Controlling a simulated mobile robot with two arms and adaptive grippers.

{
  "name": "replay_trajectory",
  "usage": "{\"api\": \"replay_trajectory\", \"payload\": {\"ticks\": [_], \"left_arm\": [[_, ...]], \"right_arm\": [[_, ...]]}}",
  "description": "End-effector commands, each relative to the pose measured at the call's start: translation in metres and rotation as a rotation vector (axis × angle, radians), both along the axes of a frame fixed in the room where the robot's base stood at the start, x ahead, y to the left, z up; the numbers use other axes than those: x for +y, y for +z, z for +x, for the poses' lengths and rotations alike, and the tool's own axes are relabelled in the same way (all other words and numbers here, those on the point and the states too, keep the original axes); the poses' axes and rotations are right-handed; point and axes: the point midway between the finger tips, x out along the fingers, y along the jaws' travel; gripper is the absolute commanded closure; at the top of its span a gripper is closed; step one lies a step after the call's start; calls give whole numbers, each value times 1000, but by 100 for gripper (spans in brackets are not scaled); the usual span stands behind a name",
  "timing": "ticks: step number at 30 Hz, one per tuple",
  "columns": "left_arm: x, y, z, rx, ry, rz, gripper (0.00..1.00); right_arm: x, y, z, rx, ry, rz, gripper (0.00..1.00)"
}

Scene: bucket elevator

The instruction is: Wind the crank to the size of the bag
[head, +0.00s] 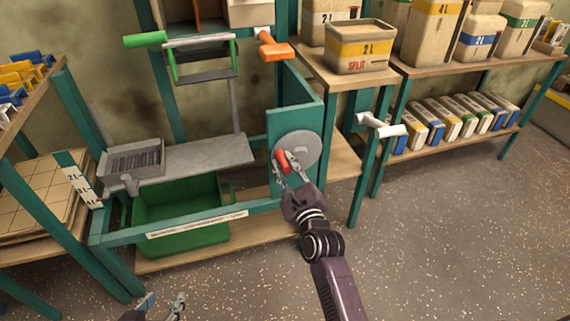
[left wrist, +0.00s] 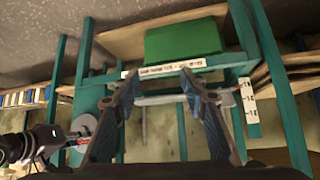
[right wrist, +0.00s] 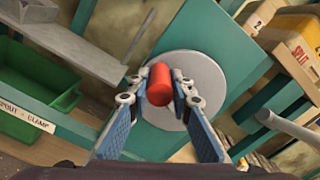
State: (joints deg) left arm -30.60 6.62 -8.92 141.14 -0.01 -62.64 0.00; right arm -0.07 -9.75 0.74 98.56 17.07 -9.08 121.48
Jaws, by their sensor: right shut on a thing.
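The crank is a grey disc (head: 305,150) with a red handle (head: 280,160), on a teal panel at the right side of the machine frame. My right gripper (head: 287,170) is shut on the red handle; in the right wrist view the red handle (right wrist: 159,86) sits between its fingers in front of the grey disc (right wrist: 190,75). My left gripper (head: 160,305) is low at the bottom edge of the head view; in the left wrist view its fingers (left wrist: 165,90) are spread apart with nothing between them. A scale plate marked 2L (head: 77,178) stands at the frame's left.
A green bin (head: 180,240) sits under the frame. A grey slotted tray (head: 135,158) is on the left of the bench. The floor in front is clear.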

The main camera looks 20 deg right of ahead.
Motion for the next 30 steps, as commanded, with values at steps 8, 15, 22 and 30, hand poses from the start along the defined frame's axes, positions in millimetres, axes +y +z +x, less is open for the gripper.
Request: {"api": "replay_trajectory", "payload": {"ticks": [8, 15, 22, 30], "left_arm": [[5, -11, -15, 78, 4, 17, 60], [9, -20, -30, 141, 9, 28, 60], [10, -21, -32, 151, 11, 31, 60], [11, -21, -33, 158, 12, 34, 60]], "right_arm": [[2, -10, -1, 3, 2, -129, 100], [4, -19, -2, 6, 5, -226, 100], [5, -22, -2, 10, 7, -240, 100], [6, -24, -3, 9, 8, -271, 100]]}}
